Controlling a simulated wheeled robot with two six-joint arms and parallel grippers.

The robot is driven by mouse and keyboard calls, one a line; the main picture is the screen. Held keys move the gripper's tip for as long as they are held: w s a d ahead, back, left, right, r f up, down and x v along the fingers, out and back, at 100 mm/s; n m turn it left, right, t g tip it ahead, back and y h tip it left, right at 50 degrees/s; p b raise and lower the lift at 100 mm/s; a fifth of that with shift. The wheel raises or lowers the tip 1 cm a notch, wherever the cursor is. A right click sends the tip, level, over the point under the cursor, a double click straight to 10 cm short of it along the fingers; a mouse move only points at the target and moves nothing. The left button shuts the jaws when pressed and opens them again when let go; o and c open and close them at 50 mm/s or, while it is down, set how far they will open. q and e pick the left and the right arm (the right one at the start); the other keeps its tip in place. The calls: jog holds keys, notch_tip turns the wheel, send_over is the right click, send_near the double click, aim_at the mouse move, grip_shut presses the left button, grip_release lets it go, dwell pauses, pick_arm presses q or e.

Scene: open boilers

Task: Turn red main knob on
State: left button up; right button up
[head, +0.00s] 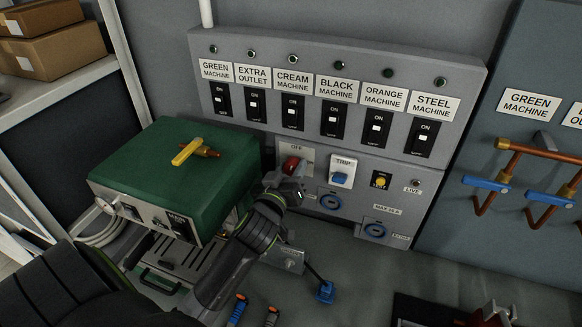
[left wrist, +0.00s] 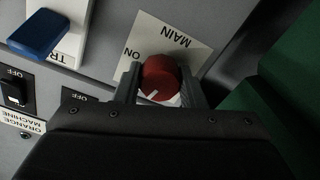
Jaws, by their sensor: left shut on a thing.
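The red main knob (head: 290,165) sits on the lower part of the grey panel, below the switch row, beside an OFF label. It also shows in the left wrist view (left wrist: 160,76), with a white pointer line and a plate reading MAIN and ON. My left gripper (head: 287,182) reaches the panel and is shut on the knob, one finger on each side of it in the left wrist view (left wrist: 160,88). The gripper hides the lower part of the knob's plate in the head view. My right gripper is not in view.
A green machine (head: 150,170) with a yellow-handled valve stands left of my arm. A blue TRIP switch (head: 341,178) and a yellow button (head: 381,181) are right of the knob. Several labelled switches sit above. A blue plug (head: 325,292) lies on the counter.

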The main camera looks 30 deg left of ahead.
pick_arm(q)
jog(key=m+p, duration=0.1)
jog(key=m, duration=0.2)
jog(key=shift+m, duration=0.3)
jog(key=m+p, duration=0.2)
jog(key=m, duration=0.2)
jog(key=shift+r+m, duration=0.1)
jog(key=shift+m, duration=0.2)
jog(key=m+p, duration=0.1)
jog(key=m, duration=0.2)
jog(key=shift+m, duration=0.3)
jog(key=shift+m+p, duration=0.35)
jog(key=shift+m, duration=1.25)
jog(key=o, duration=1)
